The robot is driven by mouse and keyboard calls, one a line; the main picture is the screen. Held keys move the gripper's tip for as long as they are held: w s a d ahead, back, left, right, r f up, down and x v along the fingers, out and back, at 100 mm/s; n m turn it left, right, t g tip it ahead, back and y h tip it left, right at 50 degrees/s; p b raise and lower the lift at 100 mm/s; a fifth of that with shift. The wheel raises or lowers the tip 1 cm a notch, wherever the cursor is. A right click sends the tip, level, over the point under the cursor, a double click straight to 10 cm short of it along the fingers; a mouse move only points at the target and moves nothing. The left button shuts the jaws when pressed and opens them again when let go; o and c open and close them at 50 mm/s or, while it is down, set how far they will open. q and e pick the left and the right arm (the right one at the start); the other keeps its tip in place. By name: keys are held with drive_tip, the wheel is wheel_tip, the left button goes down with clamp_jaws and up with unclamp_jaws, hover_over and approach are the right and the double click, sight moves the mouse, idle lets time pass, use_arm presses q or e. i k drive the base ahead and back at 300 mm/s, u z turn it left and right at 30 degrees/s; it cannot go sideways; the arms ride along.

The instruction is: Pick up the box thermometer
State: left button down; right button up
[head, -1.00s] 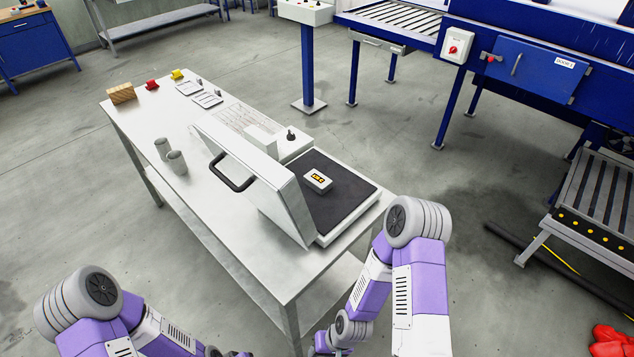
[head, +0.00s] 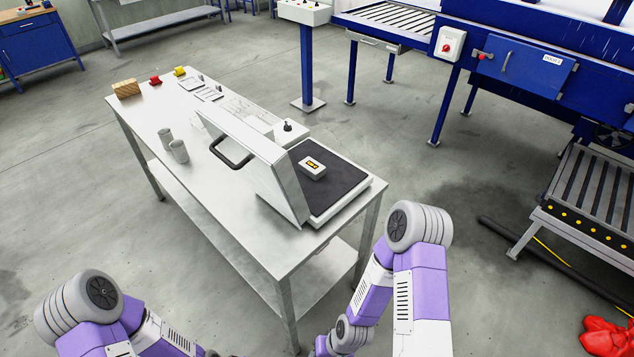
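The box thermometer (head: 312,167) is a small white box with a yellow and black face. It lies on the dark pad (head: 338,190) of an open case on the metal table, in the head view. The case's lid (head: 265,165) stands raised on the left of the pad, with a black handle on its outer side. My two arms come in at the lower left and lower middle, in front of the table and apart from the thermometer. Both grippers are below the picture's bottom edge or hidden, so their fingers do not show.
The metal table (head: 215,205) also holds two grey cups (head: 172,146), a wooden block (head: 126,88), and a red (head: 155,80) and a yellow piece (head: 180,71). A blue machine (head: 525,65) and a roller conveyor (head: 590,195) stand at the right. Open floor lies between.

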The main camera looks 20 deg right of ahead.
sight(310, 168)
drive_tip(key=k, duration=0.9)
drive_tip(key=z, duration=0.6)
drive_tip(key=i, duration=1.3)
drive_tip(key=u, duration=0.9)
